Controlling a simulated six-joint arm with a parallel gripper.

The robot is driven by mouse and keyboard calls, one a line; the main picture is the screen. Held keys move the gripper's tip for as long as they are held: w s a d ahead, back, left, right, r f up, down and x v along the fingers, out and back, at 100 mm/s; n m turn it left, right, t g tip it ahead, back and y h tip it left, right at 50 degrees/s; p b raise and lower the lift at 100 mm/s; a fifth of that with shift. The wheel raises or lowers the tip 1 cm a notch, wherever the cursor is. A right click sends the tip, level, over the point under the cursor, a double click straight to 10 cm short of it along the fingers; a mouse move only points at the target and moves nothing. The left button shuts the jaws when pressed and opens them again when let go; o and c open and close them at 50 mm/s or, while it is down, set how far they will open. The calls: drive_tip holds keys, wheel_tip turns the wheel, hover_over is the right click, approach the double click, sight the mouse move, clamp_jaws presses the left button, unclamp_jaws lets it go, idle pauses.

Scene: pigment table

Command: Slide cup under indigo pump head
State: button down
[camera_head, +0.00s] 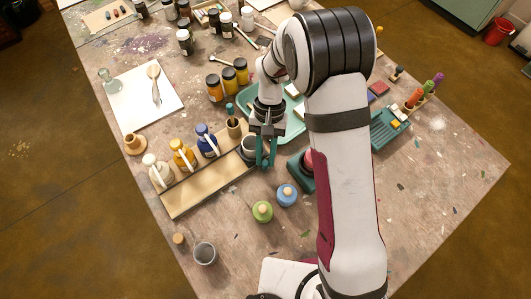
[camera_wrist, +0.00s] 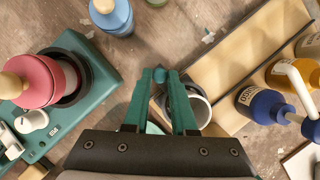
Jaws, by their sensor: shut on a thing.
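Yellow (camera_head: 182,158) and white (camera_head: 158,174) pump bottles continue the row. A green device holding a red bottle (camera_wrist: 52,80), plus blue (camera_head: 286,195) and green (camera_head: 262,212) bottles, is nearby. The beige board (camera_head: 200,196) is clear in front of the pumps.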

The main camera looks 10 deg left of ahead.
drive_tip(key=s+a, duration=0.6)
drive_tip(key=shift+s+a, duration=0.15)
drive_tip(key=shift+a, duration=0.05)
drive_tip(key=c, duration=0.7)
unclamp_jaws()
drive_tip(key=shift+c, duration=0.2)
drive_tip(key=shift+r, duration=0.1)
drive_tip(key=v, duration=1.5)
drive_tip(key=shift+r, duration=0.35)
